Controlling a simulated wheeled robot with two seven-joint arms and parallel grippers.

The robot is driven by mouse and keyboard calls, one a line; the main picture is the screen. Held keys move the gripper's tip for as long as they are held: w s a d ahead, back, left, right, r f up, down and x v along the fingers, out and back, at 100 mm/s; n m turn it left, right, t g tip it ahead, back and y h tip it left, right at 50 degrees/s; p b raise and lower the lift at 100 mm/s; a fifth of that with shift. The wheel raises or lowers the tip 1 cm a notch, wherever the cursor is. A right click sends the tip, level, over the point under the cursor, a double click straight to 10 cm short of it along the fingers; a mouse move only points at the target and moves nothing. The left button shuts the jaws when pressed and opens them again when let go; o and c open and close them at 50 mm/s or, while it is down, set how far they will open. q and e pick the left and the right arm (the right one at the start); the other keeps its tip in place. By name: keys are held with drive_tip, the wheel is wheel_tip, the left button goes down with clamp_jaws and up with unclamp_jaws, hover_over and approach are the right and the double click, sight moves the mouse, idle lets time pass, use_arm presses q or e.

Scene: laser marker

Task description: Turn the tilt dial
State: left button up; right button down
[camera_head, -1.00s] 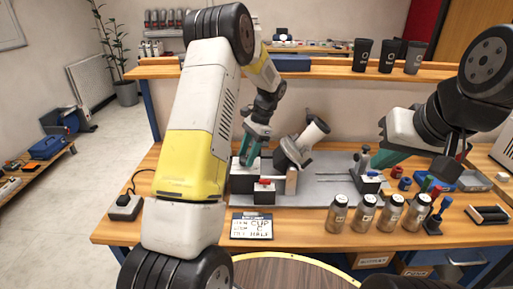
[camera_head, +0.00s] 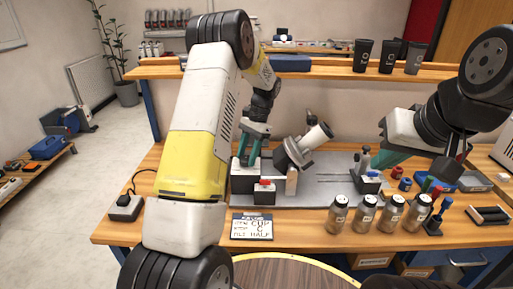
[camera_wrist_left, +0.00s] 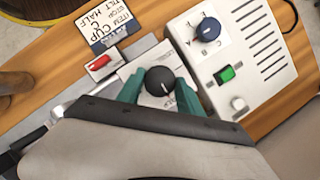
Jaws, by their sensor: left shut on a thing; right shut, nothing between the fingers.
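My left gripper (camera_head: 246,157) reaches down to the laser marker's machine (camera_head: 243,183) at the left end of its grey base. In the left wrist view, its green fingers stand on either side of a round black dial (camera_wrist_left: 159,80) with a white pointer line and are shut on it. The dial is hidden in the head view. A tilted white cylinder (camera_head: 318,135) on a grey bracket stands just right of this gripper. My right gripper (camera_head: 362,163) is shut and empty, over the right part of the base.
A card (camera_head: 252,226) reading CUP, C and HALF lies in front. A red switch (camera_wrist_left: 99,62) sits beside the dial. A white control box (camera_wrist_left: 228,57) has a blue dial (camera_wrist_left: 208,29) and green switch (camera_wrist_left: 226,74). Several jars (camera_head: 364,214) stand at front right.

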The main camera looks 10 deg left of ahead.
use_arm(q)
drive_tip(key=o, duration=1.3)
drive_tip(key=shift+o, duration=0.2)
drive_tip(key=v, duration=0.7)
drive_tip(key=shift+r, duration=0.4)
drive_tip(key=shift+w+d, duration=0.1)
wheel_tip(320, 180, up, 7)
